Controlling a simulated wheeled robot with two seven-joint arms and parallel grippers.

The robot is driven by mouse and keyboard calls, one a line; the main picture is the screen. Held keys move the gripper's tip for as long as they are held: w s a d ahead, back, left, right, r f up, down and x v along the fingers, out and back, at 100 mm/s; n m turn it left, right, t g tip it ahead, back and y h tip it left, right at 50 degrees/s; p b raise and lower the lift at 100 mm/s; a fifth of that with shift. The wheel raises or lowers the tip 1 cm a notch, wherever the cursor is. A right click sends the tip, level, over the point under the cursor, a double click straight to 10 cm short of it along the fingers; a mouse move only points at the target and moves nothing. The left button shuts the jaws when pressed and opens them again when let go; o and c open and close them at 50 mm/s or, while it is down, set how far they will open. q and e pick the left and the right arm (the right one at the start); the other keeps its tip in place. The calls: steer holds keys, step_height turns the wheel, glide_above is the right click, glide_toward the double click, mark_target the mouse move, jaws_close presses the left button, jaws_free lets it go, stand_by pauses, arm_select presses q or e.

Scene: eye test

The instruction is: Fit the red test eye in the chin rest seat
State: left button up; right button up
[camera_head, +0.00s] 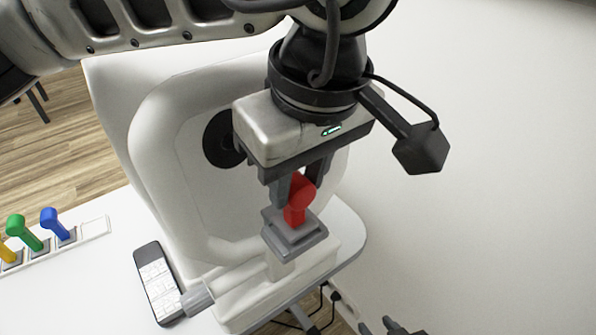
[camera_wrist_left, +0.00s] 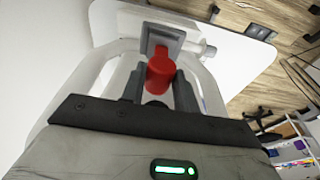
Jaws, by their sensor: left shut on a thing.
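The red test eye (camera_head: 299,199) stands roughly upright between the fingers of my left gripper (camera_head: 297,186), which is shut on it. It also shows in the left wrist view (camera_wrist_left: 160,74) between the two dark fingers. Below it is the grey square chin rest seat (camera_head: 312,246), on a white post in front of the white machine. A grey plate under the red eye lies at the seat; whether it is fully down in it I cannot tell. Dark tips at the bottom edge look like my right gripper (camera_head: 382,327), mostly cut off.
Blue (camera_head: 54,222), green (camera_head: 23,231) and yellow (camera_head: 8,254) test eyes stand in a white rack (camera_head: 95,228) with an empty place at its right end. Cables hang below the table edge.

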arm_select(q)
steer(key=shift+f+b, duration=0.65)
steer(key=shift+b, duration=0.2)
arm_select(e)
steer(key=shift+f, duration=0.45)
arm_select(q)
steer(key=o, duration=0.8)
steer(key=v, duration=1.6)
steer(key=shift+w+r+p, duration=0.1)
steer(key=shift+p, duration=0.2)
arm_select(e)
steer(key=shift+w+a+r, duration=0.1)
steer(key=shift+a+r, duration=0.1)
steer(key=shift+r, duration=0.15)
